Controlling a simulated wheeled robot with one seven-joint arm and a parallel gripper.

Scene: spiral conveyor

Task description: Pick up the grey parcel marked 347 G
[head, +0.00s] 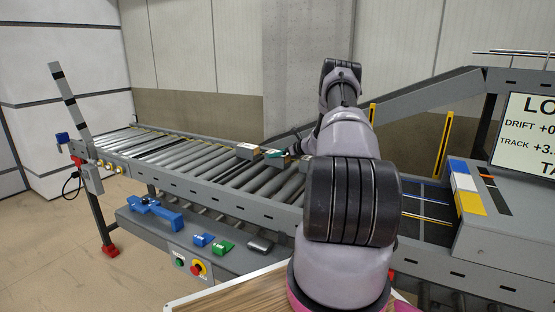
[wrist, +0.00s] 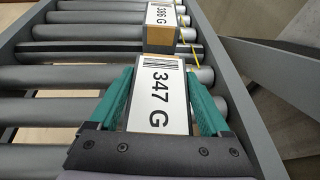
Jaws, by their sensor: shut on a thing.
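The grey parcel marked 347 G (wrist: 158,97) has a white label with a barcode on its top. In the wrist view it sits between the two teal fingers of my gripper (wrist: 163,105), which are shut on its sides. My gripper (head: 276,154) also shows in the head view, low over the roller conveyor, with my arm hiding part of the area. Whether the parcel still touches the rollers I cannot tell.
A brown parcel marked 386 G (wrist: 161,28) lies just beyond on the rollers; a box (head: 248,151) shows left of my gripper in the head view. The roller conveyor (head: 190,158) has side rails. A lower shelf (head: 140,222) holds blue and green items.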

